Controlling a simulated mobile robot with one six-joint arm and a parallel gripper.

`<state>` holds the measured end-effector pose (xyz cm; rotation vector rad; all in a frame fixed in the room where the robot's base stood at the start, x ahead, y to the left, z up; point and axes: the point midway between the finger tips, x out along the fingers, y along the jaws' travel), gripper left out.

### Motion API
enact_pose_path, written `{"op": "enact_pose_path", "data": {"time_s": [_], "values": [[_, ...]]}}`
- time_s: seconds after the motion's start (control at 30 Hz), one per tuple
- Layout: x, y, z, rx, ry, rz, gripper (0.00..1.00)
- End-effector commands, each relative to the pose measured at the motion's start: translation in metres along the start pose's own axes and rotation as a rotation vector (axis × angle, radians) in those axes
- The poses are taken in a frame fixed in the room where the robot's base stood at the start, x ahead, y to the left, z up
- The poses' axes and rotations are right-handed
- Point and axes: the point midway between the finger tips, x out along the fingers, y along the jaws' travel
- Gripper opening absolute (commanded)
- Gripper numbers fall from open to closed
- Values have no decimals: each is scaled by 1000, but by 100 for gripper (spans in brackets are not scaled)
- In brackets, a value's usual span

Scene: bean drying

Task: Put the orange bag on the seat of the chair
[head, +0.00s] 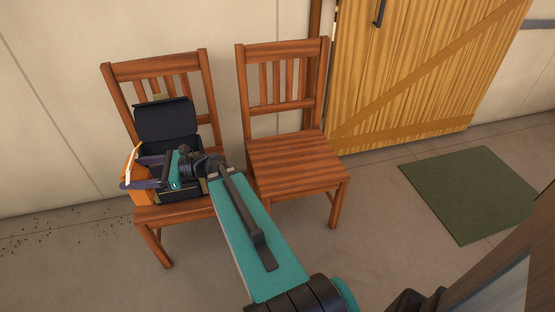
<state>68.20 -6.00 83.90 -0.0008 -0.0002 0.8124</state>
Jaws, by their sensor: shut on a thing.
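The orange bag (141,192) is at the left edge of the left chair, with a pale top edge. My gripper (132,172) reaches in from the right and is shut on the bag, a finger on each side. The left wooden chair (155,70) has an open black case on its seat. I cannot tell whether the bag touches this seat or hangs beside it. The right wooden chair (296,165) has a bare seat. My arm hides part of the left seat and the case.
The open black case (168,120) has its lid raised against the left chair's back. A wooden door (410,80) is behind at right, and a green mat (470,190) lies on the floor. Dark specks (50,232) are scattered on the floor at left.

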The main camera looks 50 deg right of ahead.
Motion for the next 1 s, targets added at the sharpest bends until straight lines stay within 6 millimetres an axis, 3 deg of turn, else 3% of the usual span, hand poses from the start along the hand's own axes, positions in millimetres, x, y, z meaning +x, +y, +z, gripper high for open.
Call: {"op": "enact_pose_path", "data": {"time_s": [0.2, 0.5, 0.8, 1.0], "values": [[-58, -50, -24, 2, -1, -184, 19], [-151, -109, -57, 4, -1, -446, 19], [-257, -151, -94, 3, -2, -710, 19], [-332, -167, -121, 3, -3, -884, 19]]}}
